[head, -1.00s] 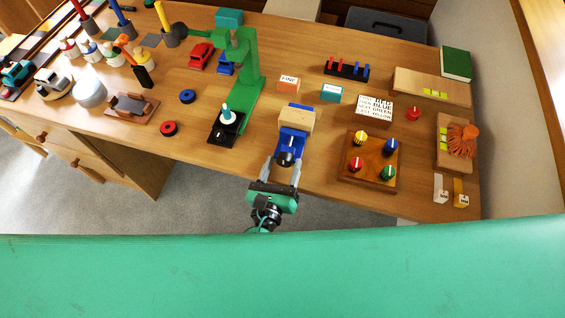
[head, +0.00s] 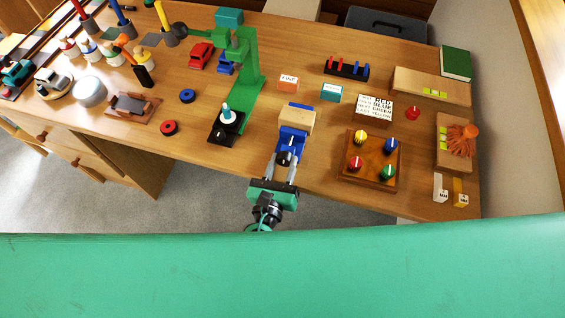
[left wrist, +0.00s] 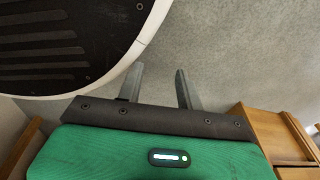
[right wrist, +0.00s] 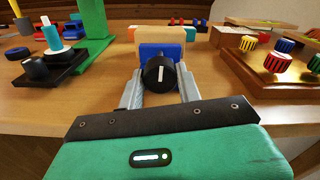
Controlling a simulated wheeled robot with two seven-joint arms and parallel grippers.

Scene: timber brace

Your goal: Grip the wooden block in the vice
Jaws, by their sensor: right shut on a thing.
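The blue vice (head: 292,140) stands at the front edge of the workbench. The pale wooden block (head: 297,119) sits at its top; in the right wrist view the block (right wrist: 158,33) shows above the blue vice body (right wrist: 174,50). I cannot tell how tightly the jaws meet it. A black knob with a white line (right wrist: 159,74) faces me on the vice front. My right gripper (head: 284,172) is shut on this knob, a finger on each side; it also shows in the right wrist view (right wrist: 160,92). My left gripper (left wrist: 157,85) is open and empty above the grey floor.
A wooden board with four coloured knobs (head: 347,178) lies right of the vice. A green press (head: 247,85) with a black base stands to the left. Small labelled blocks (head: 331,92) lie behind. A wooden drawer unit (left wrist: 270,135) is near my left gripper.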

